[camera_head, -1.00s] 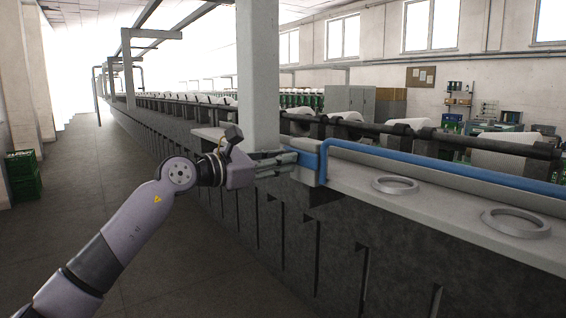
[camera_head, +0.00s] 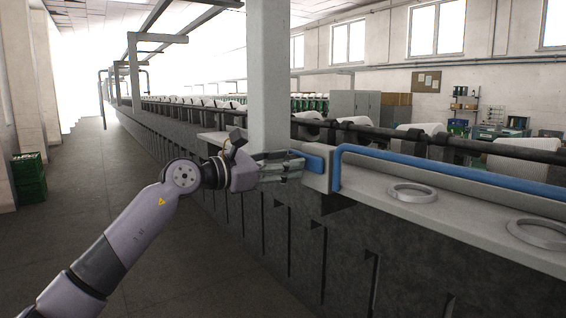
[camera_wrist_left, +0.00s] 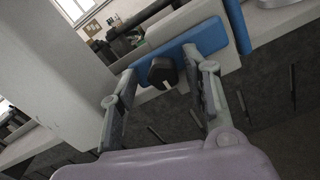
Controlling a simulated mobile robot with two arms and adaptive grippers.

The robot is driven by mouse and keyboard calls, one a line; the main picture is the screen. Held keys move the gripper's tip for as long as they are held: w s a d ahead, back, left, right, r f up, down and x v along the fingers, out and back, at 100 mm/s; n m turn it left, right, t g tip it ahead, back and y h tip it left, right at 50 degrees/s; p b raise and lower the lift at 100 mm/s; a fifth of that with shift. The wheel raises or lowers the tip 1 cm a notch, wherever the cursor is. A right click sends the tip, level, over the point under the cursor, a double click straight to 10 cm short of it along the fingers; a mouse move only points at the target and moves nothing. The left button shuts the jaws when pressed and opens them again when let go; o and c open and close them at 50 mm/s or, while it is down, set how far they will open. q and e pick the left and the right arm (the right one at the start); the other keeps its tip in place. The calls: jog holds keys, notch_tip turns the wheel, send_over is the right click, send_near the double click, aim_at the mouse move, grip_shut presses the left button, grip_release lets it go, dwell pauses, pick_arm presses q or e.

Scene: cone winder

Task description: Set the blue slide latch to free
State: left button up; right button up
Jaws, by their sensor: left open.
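The blue slide latch shows in the head view as a blue plate (camera_head: 309,158) against a grey block (camera_head: 319,178) at the end of the machine ledge. In the left wrist view the blue plate (camera_wrist_left: 207,37) lies across the block, with a dark knob (camera_wrist_left: 162,71) in front of it. My left gripper (camera_head: 297,166) is at the latch, coming from the left. In the left wrist view its open fingers (camera_wrist_left: 168,76) stand on both sides of the knob. I cannot tell whether either finger touches it. My right gripper is out of view.
A blue rail (camera_head: 450,176) runs right along the ledge (camera_head: 372,192), which carries two grey rings (camera_head: 413,193). A pale column (camera_head: 268,80) stands just behind my left gripper. The aisle floor (camera_head: 90,220) at left is clear, with green crates (camera_head: 29,180) by the wall.

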pick_arm(q)
jog(key=v, duration=1.2)
jog(key=shift+a, duration=0.1)
